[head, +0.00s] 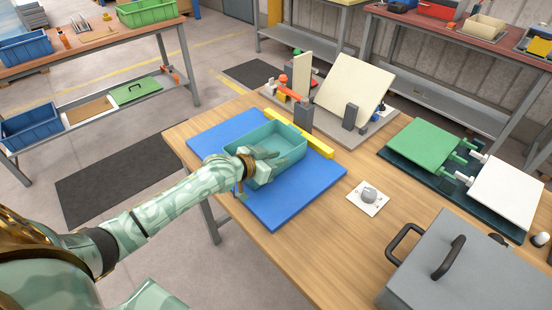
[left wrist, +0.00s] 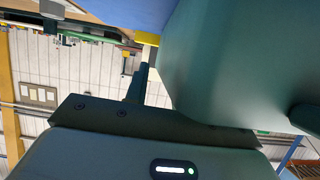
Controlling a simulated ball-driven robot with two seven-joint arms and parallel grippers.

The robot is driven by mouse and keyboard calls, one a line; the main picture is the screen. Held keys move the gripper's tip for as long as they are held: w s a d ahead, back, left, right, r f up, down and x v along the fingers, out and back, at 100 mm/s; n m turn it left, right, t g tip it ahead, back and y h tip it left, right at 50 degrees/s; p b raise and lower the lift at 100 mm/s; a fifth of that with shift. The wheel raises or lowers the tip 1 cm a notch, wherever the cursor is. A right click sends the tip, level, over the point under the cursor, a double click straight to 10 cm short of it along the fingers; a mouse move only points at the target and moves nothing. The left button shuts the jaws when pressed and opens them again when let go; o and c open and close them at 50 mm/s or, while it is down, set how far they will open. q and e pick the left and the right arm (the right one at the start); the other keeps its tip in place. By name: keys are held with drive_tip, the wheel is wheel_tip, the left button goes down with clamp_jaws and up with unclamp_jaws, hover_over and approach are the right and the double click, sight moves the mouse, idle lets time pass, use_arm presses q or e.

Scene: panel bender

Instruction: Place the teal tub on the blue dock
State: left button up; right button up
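The teal tub (head: 283,143) is an open rectangular box. It sits on the blue dock (head: 285,208), a flat blue mat on the wooden table, close to the yellow strip along its far edge. My left gripper (head: 262,156) is at the tub's near-left rim. In the left wrist view the tub's wall (left wrist: 220,70) fills the right side, and the left gripper's fingers (left wrist: 222,102) stand wide apart, with a gap between the left finger and the tub. My right gripper is not in view.
A yellow strip (head: 300,133) and a fixture with cream panels (head: 350,90) stand behind the dock. A knob plate (head: 367,197), a grey box with handles (head: 465,270) and a green-and-white panel device (head: 425,145) are to the right.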

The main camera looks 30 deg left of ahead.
use_arm(q)
drive_tip(key=shift+s+a+r, duration=0.15)
drive_tip(key=shift+s+r, duration=0.05)
drive_tip(key=shift+s, duration=0.1)
drive_tip(key=p+v, duration=0.3)
drive_tip(key=v, duration=0.8)
drive_tip(key=shift+s, duration=0.2)
